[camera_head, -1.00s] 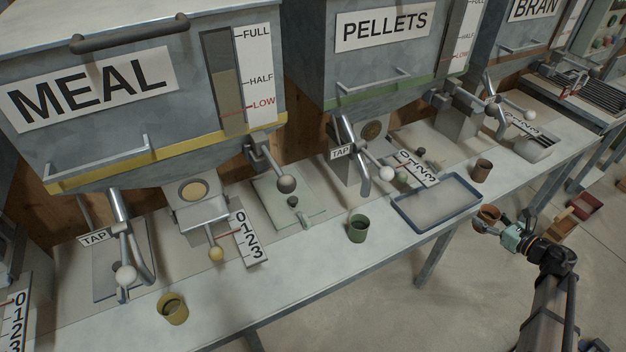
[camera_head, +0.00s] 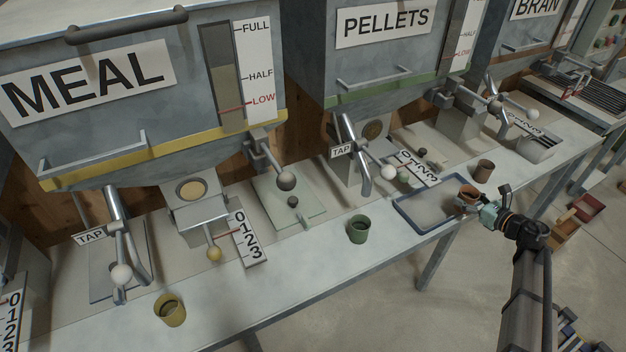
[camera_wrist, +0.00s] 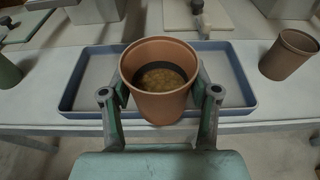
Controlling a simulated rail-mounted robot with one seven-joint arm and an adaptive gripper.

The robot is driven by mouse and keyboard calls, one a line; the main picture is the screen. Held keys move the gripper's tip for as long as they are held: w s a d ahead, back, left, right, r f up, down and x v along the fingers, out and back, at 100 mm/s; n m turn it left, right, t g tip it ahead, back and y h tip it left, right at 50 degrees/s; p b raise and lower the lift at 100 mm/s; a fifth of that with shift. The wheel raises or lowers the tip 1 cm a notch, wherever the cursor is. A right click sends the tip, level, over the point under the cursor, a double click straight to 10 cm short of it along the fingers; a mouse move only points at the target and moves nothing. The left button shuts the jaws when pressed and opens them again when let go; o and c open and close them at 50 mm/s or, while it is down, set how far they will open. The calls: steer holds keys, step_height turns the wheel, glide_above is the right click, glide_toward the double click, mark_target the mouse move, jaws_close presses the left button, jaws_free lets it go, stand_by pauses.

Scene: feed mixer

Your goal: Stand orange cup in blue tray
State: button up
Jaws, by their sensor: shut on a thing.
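The orange cup (camera_wrist: 158,104) is upright between the fingers of my gripper (camera_wrist: 160,100) in the wrist view, with brownish feed inside. My gripper is shut on it. In the head view the orange cup (camera_head: 467,195) is over the right end of the blue tray (camera_head: 412,222), held by my gripper (camera_head: 476,205). The blue tray (camera_wrist: 66,97) also shows behind and around the cup in the wrist view. The tray holds nothing else that I can see. Whether the cup's base touches the tray floor cannot be told.
A brown cup (camera_head: 483,171) stands just beyond the tray's right end; it also shows in the wrist view (camera_wrist: 289,55). A green cup (camera_head: 358,229) stands left of the tray. A yellow cup (camera_head: 170,310) is farther left. The tray's left part is clear.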

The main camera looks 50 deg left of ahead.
glide_above(442, 203)
steer(key=shift+a+b, duration=0.15)
steer(key=shift+b, duration=0.3)
steer(key=shift+f, duration=0.1)
stand_by(0.4)
steer(key=shift+f+b, duration=1.45)
steer(key=shift+f, duration=0.3)
steer(key=shift+f+b, duration=0.4)
steer(key=shift+f, duration=0.1)
stand_by(0.7)
steer(key=o, duration=1.1)
